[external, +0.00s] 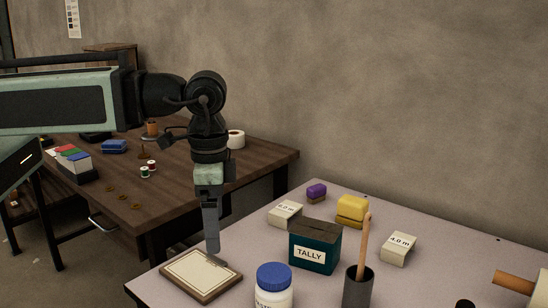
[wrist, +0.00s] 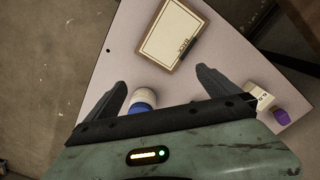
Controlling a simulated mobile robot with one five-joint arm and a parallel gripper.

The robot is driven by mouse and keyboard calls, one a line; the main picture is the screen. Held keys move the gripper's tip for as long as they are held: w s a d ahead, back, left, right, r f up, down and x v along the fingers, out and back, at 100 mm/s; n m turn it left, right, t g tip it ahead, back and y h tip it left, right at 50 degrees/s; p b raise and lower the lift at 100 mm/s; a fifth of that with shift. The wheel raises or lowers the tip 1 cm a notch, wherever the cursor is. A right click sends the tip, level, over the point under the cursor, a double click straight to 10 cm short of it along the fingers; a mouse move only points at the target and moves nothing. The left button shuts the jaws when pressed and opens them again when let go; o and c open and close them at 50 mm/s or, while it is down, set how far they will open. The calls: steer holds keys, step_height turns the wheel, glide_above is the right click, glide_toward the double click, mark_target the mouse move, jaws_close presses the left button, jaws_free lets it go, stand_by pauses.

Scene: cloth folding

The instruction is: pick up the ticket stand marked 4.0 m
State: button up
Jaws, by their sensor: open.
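The ticket stand marked 4.0 m (external: 399,249) is a small cream block on the pale table, right of the dark green TALLY box (external: 314,247). A similar cream stand (external: 285,214) sits left of and behind the box; its label is too small to read surely. One cream stand (wrist: 262,95) shows at the right of the wrist view, beside a purple block (wrist: 281,117). My gripper (external: 212,250) points down near the clipboard, left of the box and apart from both stands. In the wrist view my gripper (wrist: 161,76) has its fingers spread with nothing held.
The clipboard (external: 201,274) lies at the table's left corner. A blue-lidded jar (external: 273,290) and a dark cup (external: 358,288) with a wooden handle stand in front. A yellow block (external: 352,211) sits behind the box. A brown table (external: 215,165) stands behind left.

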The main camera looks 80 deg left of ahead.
steer(key=w+a+f+n+t+h+b, duration=0.1)
steer(key=w+n+b, duration=0.1)
steer(key=w+n, duration=0.7)
steer(key=w+a+f+n+t+h+b, duration=0.1)
steer(key=w+n+b, duration=0.1)
steer(key=w+n, duration=0.7)
steer(key=w+a+f+n+t+h+b, duration=0.1)
steer(key=w+n, duration=0.7)
steer(key=w, duration=1.1)
steer(key=shift+w+a+f+n+b, duration=0.2)
steer(key=shift+a+f+n+b, duration=0.25)
steer(key=shift+a+f, duration=0.15)
steer(key=b, duration=0.2)
glide_above(399, 242)
steer(key=s+a, duration=0.2)
steer(key=shift+n+x, duration=0.25)
steer(key=shift+x, duration=0.65)
steer(key=b+x, duration=0.7)
steer(key=shift+a+f, duration=0.1)
steer(key=shift+f, duration=0.3)
steer(key=shift+r, duration=0.25)
steer(key=c, duration=1.4)
